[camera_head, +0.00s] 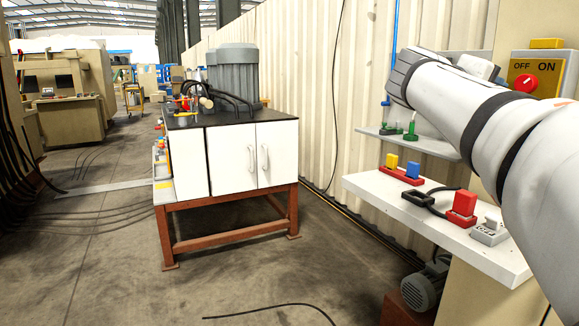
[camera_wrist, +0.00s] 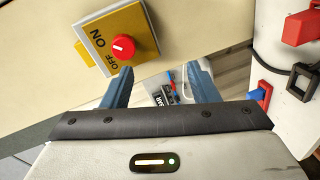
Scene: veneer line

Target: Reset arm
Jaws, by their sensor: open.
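My gripper (camera_wrist: 162,88) shows in the wrist view with its two blue-grey fingers spread apart and nothing held between them. A yellow switch box (camera_wrist: 138,36) marked OFF and ON, with a red knob (camera_wrist: 123,47), is on a beige panel just beyond the left finger. In the head view my arm reaches in from the right, and the fingers cannot be made out. The same switch box (camera_head: 557,66) with its red knob (camera_head: 525,83) shows at the upper right, behind my arm.
A white shelf (camera_head: 385,200) at the right holds a red block (camera_head: 462,207), a grey socket (camera_head: 490,230) and a black cable loop (camera_head: 425,204). A smaller upper shelf (camera_head: 420,143) carries green-based items. A white cabinet (camera_head: 262,158) stands mid-left. The floor (camera_head: 250,270) in front is mostly clear.

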